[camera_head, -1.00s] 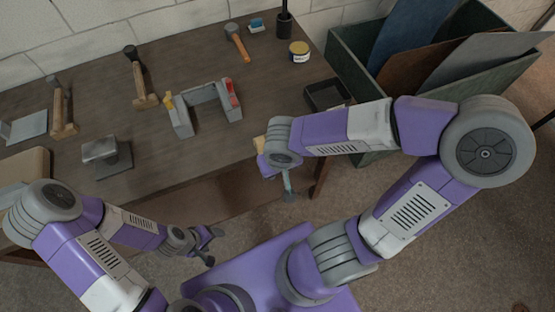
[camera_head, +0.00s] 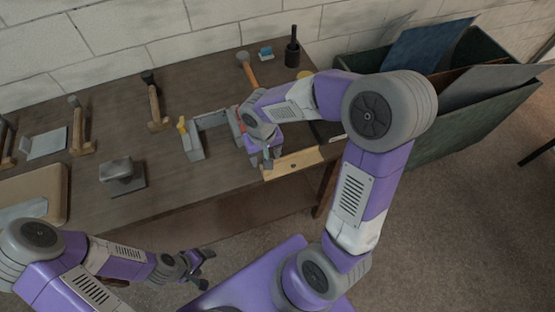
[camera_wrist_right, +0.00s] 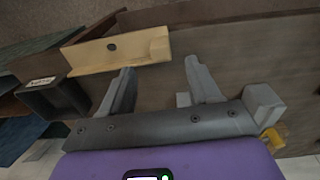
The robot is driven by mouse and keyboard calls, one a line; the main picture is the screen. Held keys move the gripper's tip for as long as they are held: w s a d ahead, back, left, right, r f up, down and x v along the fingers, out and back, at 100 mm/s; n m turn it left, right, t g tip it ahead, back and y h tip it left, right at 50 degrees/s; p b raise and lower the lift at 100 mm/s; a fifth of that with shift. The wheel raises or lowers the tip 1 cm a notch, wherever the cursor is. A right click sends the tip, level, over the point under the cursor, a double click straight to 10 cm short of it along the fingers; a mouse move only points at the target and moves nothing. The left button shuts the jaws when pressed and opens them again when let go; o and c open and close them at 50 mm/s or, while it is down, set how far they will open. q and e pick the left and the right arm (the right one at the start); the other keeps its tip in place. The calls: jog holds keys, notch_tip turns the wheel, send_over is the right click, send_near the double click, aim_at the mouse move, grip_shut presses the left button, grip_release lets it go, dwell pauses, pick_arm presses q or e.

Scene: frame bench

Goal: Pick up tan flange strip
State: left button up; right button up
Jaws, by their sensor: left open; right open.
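The tan flange strip (camera_head: 296,163) lies at the front edge of the bench in the head view, with a dark hole near its middle. In the right wrist view the strip (camera_wrist_right: 118,50) lies just beyond the fingertips, nearer the left finger. My right gripper (camera_head: 262,160) is over the bench at the strip's left end. Its two fingers (camera_wrist_right: 158,68) are apart with nothing between them; I cannot tell the height gap. My left gripper (camera_head: 208,268) is open and empty, low in front of the bench.
A grey U-shaped fixture (camera_head: 195,148) stands left of my right gripper, partly hidden by it. A small dark labelled tray (camera_wrist_right: 55,97) sits beside the strip. A green bin (camera_head: 440,140) with panels stands at the right. Hammers (camera_head: 155,103) and a grey block (camera_head: 118,170) are further left.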

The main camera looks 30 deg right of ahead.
jog(key=shift+w+f, duration=0.15)
jog(key=shift+w, duration=0.25)
jog(key=shift+f, duration=0.3)
jog(key=f, duration=0.4)
jog(key=f+b, duration=0.1)
jog(key=f, duration=0.2)
jog(key=shift+d, duration=0.25)
grip_shut()
